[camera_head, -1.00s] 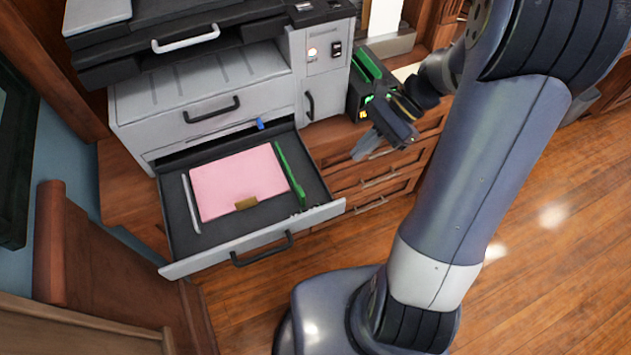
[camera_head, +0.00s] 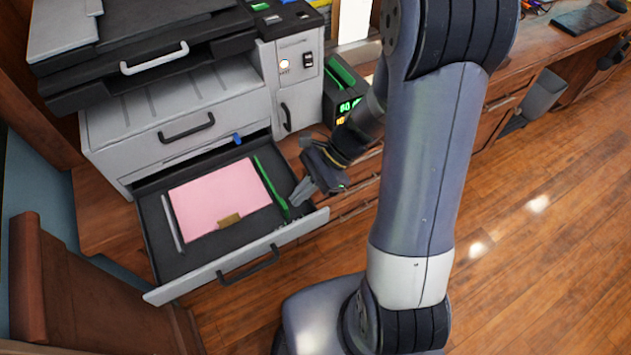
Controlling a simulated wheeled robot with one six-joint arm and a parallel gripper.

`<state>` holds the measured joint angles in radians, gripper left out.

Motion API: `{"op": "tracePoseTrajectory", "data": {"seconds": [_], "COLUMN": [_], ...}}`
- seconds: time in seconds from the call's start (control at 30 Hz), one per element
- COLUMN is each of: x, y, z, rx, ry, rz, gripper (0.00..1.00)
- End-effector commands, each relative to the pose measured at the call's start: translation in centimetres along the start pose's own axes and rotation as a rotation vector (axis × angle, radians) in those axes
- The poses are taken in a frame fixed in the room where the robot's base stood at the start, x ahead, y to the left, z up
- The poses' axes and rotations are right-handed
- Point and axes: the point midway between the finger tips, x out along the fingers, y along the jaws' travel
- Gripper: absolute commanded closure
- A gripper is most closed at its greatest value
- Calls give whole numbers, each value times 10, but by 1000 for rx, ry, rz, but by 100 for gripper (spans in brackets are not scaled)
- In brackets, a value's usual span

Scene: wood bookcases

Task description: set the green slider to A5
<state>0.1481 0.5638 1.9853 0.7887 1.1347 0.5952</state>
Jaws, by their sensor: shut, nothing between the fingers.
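The green slider (camera_head: 271,187) is a long thin bar standing in the open paper drawer (camera_head: 156,252), along the right side of a stack of pink paper (camera_head: 217,200). My gripper (camera_head: 299,197) is shut and empty. It is over the drawer's right side, close to the right of the slider's front end. I cannot tell whether it touches the slider. Size marks such as A5 are too small to read, and the gripper may hide some of the drawer floor there.
A tan tab (camera_head: 229,220) lies at the paper's front edge. A grey guide (camera_head: 172,224) stands left of the paper. The drawer's front handle (camera_head: 248,266) sticks out. The printer body (camera_head: 175,112) rises behind. A black box with green lights (camera_head: 343,97) stands to the right.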

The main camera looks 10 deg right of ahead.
Motion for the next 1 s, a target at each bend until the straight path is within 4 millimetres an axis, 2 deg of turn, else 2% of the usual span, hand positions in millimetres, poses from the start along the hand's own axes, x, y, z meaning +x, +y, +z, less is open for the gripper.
{"op": "tracePoseTrajectory", "data": {"seconds": [0.47, 0.7, 1.0], "x": [5, 15, 16], "y": [0, 0, 1], "z": [6, 16, 16], "rx": [1, -1, 1], "ry": [0, 0, -5], "rz": [-1, 0, 3], "gripper": [100, 100, 100]}}
